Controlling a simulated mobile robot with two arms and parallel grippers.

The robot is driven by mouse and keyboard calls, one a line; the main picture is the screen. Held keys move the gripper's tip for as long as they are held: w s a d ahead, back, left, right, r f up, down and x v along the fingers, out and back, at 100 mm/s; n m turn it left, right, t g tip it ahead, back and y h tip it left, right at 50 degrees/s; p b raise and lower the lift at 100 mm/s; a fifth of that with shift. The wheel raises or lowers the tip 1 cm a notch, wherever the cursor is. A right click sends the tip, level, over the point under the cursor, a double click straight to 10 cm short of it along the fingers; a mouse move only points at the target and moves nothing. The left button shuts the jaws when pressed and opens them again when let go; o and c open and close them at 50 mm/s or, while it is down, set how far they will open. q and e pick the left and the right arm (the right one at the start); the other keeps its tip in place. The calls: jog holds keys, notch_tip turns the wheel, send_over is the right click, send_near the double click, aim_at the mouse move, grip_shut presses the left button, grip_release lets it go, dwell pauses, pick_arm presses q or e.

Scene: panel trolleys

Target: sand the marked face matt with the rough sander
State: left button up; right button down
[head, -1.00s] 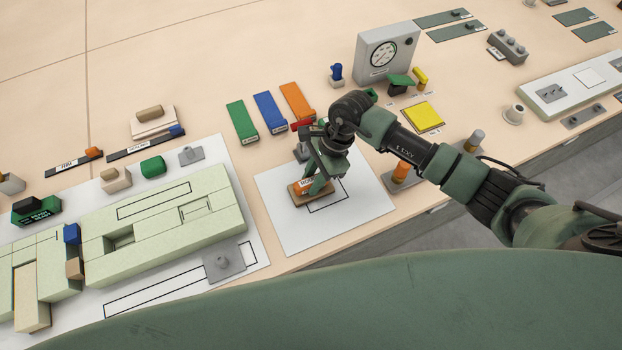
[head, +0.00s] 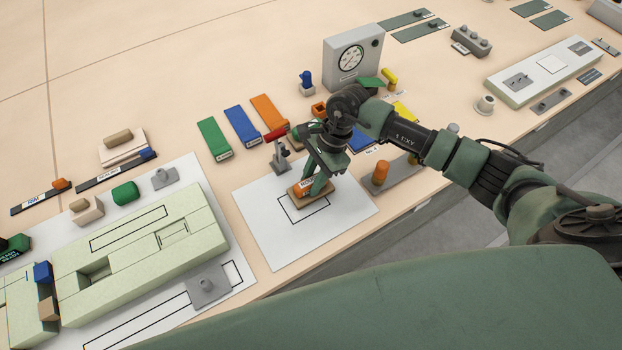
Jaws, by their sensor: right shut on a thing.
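My right gripper (head: 322,181) is shut on the rough sander (head: 301,197), a tan block with an orange label whose lettering is too small to read surely. The sander is over the upper part of a black outlined rectangle on a white sheet (head: 262,236); I cannot tell whether it touches the sheet. The pale green panel (head: 110,262) lies at the left on another white sheet, with a long black outline and a smaller outlined square on its top. I cannot tell which face is the marked one. My left gripper is not in view.
A red-handled clamp (head: 280,156) stands at the white sheet's back edge. Green (head: 213,139), blue (head: 242,125) and orange (head: 269,112) blocks lie behind it. A grey gauge box (head: 352,62) stands further back. The table's front edge runs below the sheet.

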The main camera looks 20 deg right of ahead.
aim_at(315, 198)
jog(key=shift+s+d+f, duration=0.1)
jog(key=shift+s+d, duration=0.05)
jog(key=shift+s, duration=0.6)
jog(key=shift+s+d+f, duration=0.1)
jog(key=shift+s+d, duration=0.05)
jog(key=shift+s, duration=0.8)
jog(key=shift+a, duration=0.1)
jog(key=shift+s+a, duration=0.1)
jog(key=shift+a, duration=0.05)
jog(key=shift+r+p, duration=0.9)
jog(key=shift+r, duration=0.25)
jog(key=shift+r+p, duration=0.7)
jog(key=shift+r, duration=0.7)
jog(key=shift+r, duration=0.1)
